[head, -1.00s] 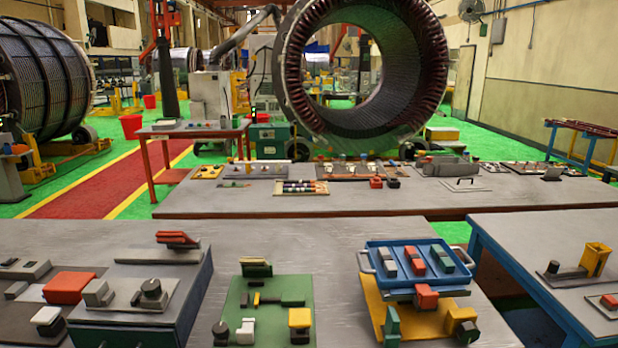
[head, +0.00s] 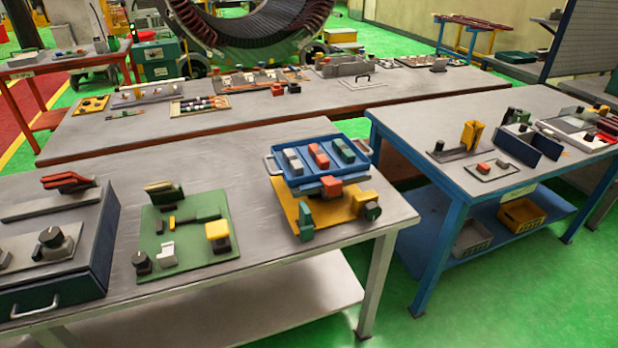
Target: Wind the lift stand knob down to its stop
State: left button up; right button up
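A blue tray (head: 352,176) with two side handles sits raised above a yellow base plate (head: 345,215) on the near grey table; this looks like the lift stand. A grey, a red and a green block lie in the tray. A red block (head: 331,186) sits below the tray's front edge. A dark round knob (head: 372,211) with a yellow body behind it is at the base's right front corner. A green upright piece (head: 305,222) stands at its left front. Neither of my grippers is in view.
On the near table (head: 245,155), a green plate (head: 190,238) with small fixtures stands left of the stand, and a dark cabinet (head: 55,250) farther left. A blue-framed table (head: 420,130) with fixtures stands to the right across a gap of green floor (head: 395,300). A long table lies behind.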

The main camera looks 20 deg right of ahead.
aim_at(372, 211)
jog(key=z, duration=0.7)
jog(key=i+l+u, duration=0.25)
jog(key=l, duration=0.3)
jog(key=l+u, duration=0.1)
jog(key=u, duration=0.4)
jog(key=l+u, duration=0.15)
jog(key=u, duration=0.35)
jog(key=l+u, duration=0.15)
jog(key=u, duration=0.3)
jog(key=l+u, duration=0.15)
jog(key=u, duration=0.35)
